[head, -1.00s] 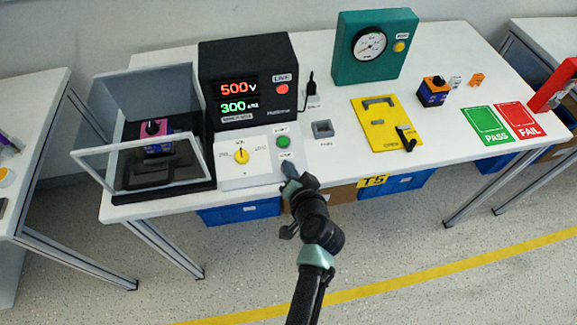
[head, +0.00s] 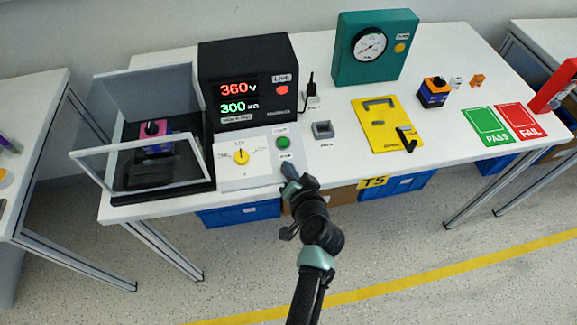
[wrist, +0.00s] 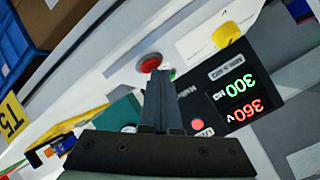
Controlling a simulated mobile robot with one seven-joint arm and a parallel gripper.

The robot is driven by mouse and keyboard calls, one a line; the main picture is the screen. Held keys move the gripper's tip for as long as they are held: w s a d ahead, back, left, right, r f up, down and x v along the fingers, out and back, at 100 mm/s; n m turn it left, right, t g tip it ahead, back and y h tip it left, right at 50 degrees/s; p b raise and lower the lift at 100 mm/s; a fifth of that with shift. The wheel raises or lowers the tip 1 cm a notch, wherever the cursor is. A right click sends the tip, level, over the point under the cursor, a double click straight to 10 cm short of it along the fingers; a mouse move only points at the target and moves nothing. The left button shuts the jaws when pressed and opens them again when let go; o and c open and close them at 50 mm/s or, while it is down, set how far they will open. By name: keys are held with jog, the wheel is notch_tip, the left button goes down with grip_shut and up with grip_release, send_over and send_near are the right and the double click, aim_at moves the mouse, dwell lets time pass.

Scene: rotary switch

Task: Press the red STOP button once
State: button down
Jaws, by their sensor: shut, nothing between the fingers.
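The red STOP button (wrist: 149,62) shows in the wrist view just beyond and left of my gripper's fingertips (wrist: 160,76). In the head view my gripper (head: 287,166) is over the front right of the white control panel (head: 230,180) and hides the button. My gripper is shut with nothing between its fingers. I cannot tell whether the fingertips touch the button. The green button (head: 283,142) is just behind the gripper. The black supply (head: 245,60) reads 360 V in red and 300 in green, with its red lamp (head: 282,90) lit.
A yellow knob (head: 241,157) sits on the panel left of my gripper. A clear-walled enclosure (head: 135,160) with a purple device stands at left. A small grey socket (head: 323,129) and a yellow plate (head: 375,117) are at right. The table's front edge is close to my gripper.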

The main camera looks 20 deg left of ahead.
jog(key=shift+s+d+r+p, duration=0.2)
jog(key=shift+r+p, duration=0.25)
jog(key=shift+r, duration=0.15)
jog(key=r+p, duration=0.1)
jog(key=s+r+p, duration=0.1)
jog(key=r+p, duration=0.2)
jog(key=shift+s+d+r, duration=0.15)
jog(key=shift+d+r, duration=0.25)
dwell(0.6)
jog(key=w+d+r+n+t+h, duration=0.1)
jog(key=w+d+r+t, duration=0.15)
jog(key=r, duration=0.95)
jog(key=w+d+r+t+h, duration=0.1)
jog(key=w+d+r+t, duration=0.15)
jog(key=r, duration=0.95)
jog(key=w+d+r+n+t, duration=0.15)
jog(key=r+t, duration=0.25)
jog(key=r, duration=0.8)
jog(key=s+d+r+t+h, duration=0.2)
jog(key=s+r, duration=0.3)
jog(key=r, duration=0.4)
jog(key=s+d+r+m+t+h, duration=0.1)
jog(key=s+d+r+t+h, duration=0.1)
jog(key=s+r, duration=0.4)
jog(key=s+d+r+t+h, duration=0.2)
jog(key=s+d+r+t, duration=0.2)
jog(key=r, duration=0.8)
jog(key=shift+s+d+r+m, duration=0.35)
jog(key=shift+s+d, duration=0.05)
jog(key=shift+s, duration=0.8)
